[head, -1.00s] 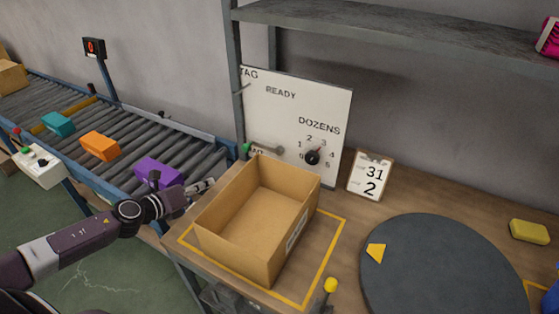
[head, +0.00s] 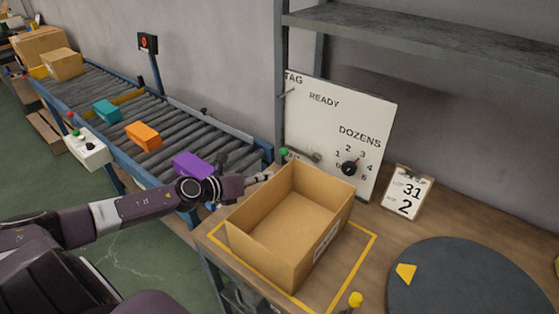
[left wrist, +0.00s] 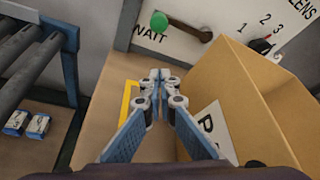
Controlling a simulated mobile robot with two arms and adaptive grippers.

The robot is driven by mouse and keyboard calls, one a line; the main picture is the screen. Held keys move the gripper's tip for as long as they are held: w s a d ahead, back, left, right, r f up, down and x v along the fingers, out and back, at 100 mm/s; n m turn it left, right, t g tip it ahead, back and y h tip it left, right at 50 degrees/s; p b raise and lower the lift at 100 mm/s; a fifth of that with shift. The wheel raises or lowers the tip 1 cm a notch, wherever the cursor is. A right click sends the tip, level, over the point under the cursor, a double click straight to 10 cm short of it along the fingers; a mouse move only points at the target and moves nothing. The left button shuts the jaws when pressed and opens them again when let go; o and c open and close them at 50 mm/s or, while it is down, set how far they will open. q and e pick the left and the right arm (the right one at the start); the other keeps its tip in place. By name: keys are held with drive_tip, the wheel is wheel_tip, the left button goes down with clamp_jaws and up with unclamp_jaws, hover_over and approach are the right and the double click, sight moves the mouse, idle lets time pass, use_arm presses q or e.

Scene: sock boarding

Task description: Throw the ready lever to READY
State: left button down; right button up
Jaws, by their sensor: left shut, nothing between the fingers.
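The ready lever (head: 302,155) is on the white board (head: 335,125), with a green knob at its left end. In the left wrist view the green knob (left wrist: 159,22) is beside the word WAIT, and the lever bar runs right to its pivot. The word READY stands higher on the board. My left gripper (head: 265,177) is shut and empty, beside the open carton's back left corner and short of the lever. In the left wrist view its fingertips (left wrist: 160,76) are together below the knob, apart from it. My right gripper is out of view.
The open cardboard carton (head: 240,244) stands right of my left gripper inside a yellow outline. A black dial (head: 349,168) and a clipboard (head: 408,192) are farther right, with a dark turntable (head: 455,280) in front. A roller conveyor with coloured boxes, including a purple one (head: 192,165), is at left.

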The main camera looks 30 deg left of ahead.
use_arm(q)
drive_tip(key=x, duration=0.7)
drive_tip(key=shift+w+d+p, duration=0.1)
drive_tip(key=shift+w+p, duration=0.25)
drive_tip(key=shift+p, duration=0.05)
drive_tip(key=r, duration=0.1)
drive_tip(key=a+r+p, duration=0.1)
drive_tip(key=shift+w+a+r+p, duration=0.2)
drive_tip(key=shift+a+r+p, duration=0.05)
drive_tip(key=shift+r+p, duration=0.15)
drive_tip(key=shift+a+r, duration=0.15)
drive_tip(key=shift+r, duration=0.15)
drive_tip(key=shift+a, duration=0.1)
